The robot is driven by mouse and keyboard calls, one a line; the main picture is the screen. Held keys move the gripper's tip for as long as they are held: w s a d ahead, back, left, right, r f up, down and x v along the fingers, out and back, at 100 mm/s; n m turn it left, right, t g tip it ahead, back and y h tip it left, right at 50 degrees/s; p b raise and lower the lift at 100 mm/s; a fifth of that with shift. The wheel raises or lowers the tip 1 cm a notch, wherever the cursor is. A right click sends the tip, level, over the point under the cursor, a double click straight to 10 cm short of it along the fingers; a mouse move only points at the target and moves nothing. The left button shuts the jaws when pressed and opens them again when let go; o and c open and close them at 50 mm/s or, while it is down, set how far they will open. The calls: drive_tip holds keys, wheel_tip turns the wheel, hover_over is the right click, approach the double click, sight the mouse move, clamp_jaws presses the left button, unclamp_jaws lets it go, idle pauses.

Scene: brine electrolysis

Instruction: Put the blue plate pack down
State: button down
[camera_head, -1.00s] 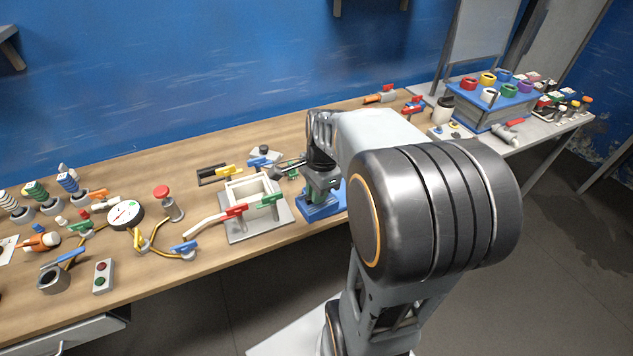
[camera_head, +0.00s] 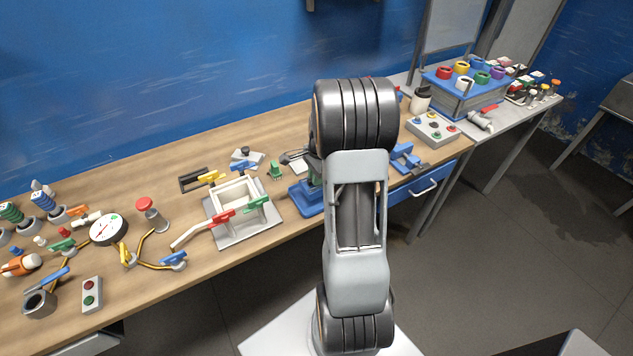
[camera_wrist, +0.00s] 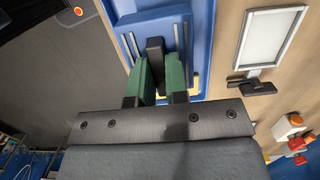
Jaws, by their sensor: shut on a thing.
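My gripper (camera_wrist: 158,72) points at the blue plate pack in the wrist view, its two green fingers shut on a dark upright block there. The blue plate pack (camera_wrist: 130,42) shows as a blue, rimmed, tray-like piece with a lighter inner face and thin grey strips. In the head view the blue piece (camera_head: 305,202) is at the front edge of the wooden bench (camera_head: 130,275), partly hidden behind my arm. The fingers are mostly hidden there too. I cannot tell whether the piece rests on the bench or is slightly above it.
Left of it stands a white open frame (camera_head: 238,198) on a grey plate with red and green clamps. A small green piece (camera_head: 276,170) is behind. A blue clamp-like device (camera_head: 405,160) and a grey button box (camera_head: 434,128) are to the right.

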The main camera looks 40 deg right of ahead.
drive_tip(key=shift+w+d+f, duration=0.15)
drive_tip(key=shift+d+f, duration=0.05)
drive_tip(key=shift+f, duration=1.7)
drive_tip(key=shift+f, duration=0.1)
drive_tip(key=shift+f, duration=0.1)
drive_tip(key=c, duration=1.1)
unclamp_jaws()
